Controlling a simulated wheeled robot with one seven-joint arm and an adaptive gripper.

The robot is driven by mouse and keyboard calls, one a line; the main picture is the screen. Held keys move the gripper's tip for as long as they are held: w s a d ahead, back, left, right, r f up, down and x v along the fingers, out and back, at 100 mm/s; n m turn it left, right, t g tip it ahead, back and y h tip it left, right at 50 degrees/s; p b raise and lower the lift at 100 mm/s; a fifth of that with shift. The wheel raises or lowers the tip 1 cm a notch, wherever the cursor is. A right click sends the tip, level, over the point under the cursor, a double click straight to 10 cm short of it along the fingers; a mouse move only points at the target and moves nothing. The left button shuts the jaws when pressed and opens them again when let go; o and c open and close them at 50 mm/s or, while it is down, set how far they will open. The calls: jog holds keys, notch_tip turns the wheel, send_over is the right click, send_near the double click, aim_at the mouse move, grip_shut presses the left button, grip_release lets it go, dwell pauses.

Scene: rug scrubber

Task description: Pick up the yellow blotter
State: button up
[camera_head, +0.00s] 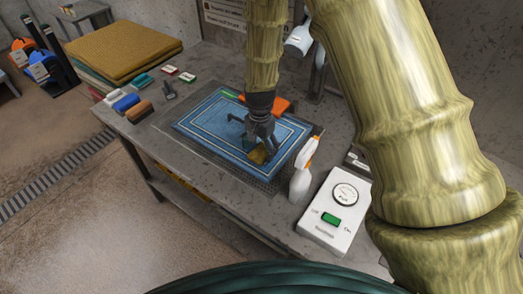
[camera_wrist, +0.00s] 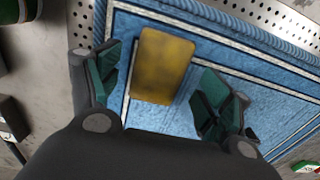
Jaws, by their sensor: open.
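The yellow blotter (camera_wrist: 163,66) is a small mustard-yellow block lying on the blue rug (camera_wrist: 215,50). In the wrist view it lies between the two green-padded fingers of my gripper (camera_wrist: 158,88), with a gap to the right finger and a smaller gap to the left one. In the head view the blotter (camera_head: 258,156) shows at the lower side of my gripper (camera_head: 252,138), which hides part of it. My gripper is open and points down over the rug. Whether the fingers reach the rug's surface I cannot tell.
The rug lies on a perforated tray on the grey workbench (camera_head: 220,182). A white spray bottle (camera_head: 302,172) stands close to the right, beside a white control box (camera_head: 338,212). An orange object (camera_head: 280,105) lies behind my gripper. Coloured brushes (camera_head: 126,103) and folded cloths (camera_head: 120,50) lie left.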

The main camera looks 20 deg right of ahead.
jog(key=shift+f, duration=0.85)
jog(key=c, duration=1)
